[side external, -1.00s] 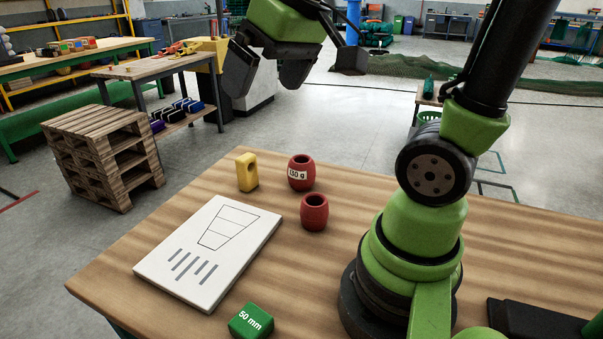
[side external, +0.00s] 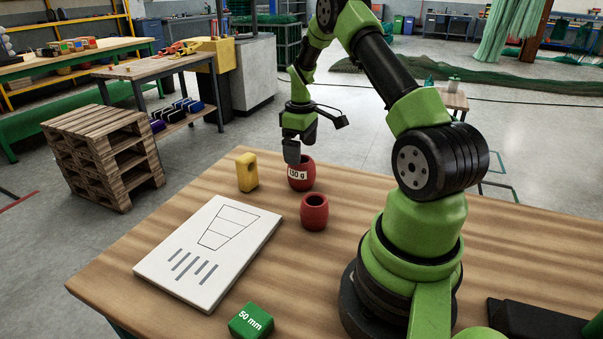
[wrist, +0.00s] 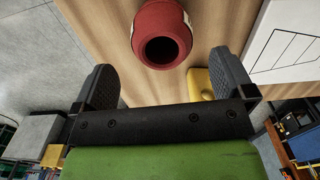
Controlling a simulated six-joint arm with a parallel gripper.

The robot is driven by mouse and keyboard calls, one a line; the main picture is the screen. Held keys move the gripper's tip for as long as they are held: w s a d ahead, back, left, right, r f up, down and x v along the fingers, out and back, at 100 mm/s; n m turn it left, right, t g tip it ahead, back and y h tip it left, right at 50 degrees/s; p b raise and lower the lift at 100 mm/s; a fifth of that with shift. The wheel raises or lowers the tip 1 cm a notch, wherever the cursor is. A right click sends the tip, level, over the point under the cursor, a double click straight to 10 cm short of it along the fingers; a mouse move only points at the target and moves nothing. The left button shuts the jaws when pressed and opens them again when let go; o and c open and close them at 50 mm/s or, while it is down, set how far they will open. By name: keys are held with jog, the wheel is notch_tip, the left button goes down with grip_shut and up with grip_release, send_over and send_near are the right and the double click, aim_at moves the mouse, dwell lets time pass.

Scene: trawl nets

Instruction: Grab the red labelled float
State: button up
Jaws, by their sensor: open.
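The red labelled float (side external: 300,184) stands upright near the table's far edge, its white label reading "130 g". My gripper (side external: 301,146) is open just above it, with one fingertip in front of its upper rim. In the wrist view, the red labelled float (wrist: 150,17) shows its dark open top, and a sliver of white label is at its right side. It lies ahead of the gap between the fingers of my gripper (wrist: 163,66). Nothing is held. A second red float (side external: 314,214), with no label in view, stands closer to the camera.
A yellow block with a hole (side external: 247,173) stands left of the labelled float. A white board with a printed net drawing (side external: 190,262) lies on the wooden table (side external: 130,245). A green "50 mm" block (side external: 251,321) is at the front. The table right of the floats is partly clear.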

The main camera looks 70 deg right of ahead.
aim_at(302, 172)
jog(key=f, duration=0.7)
jog(key=shift+s+a+f, duration=0.15)
jog(key=shift+a, duration=0.05)
jog(key=c, duration=0.9)
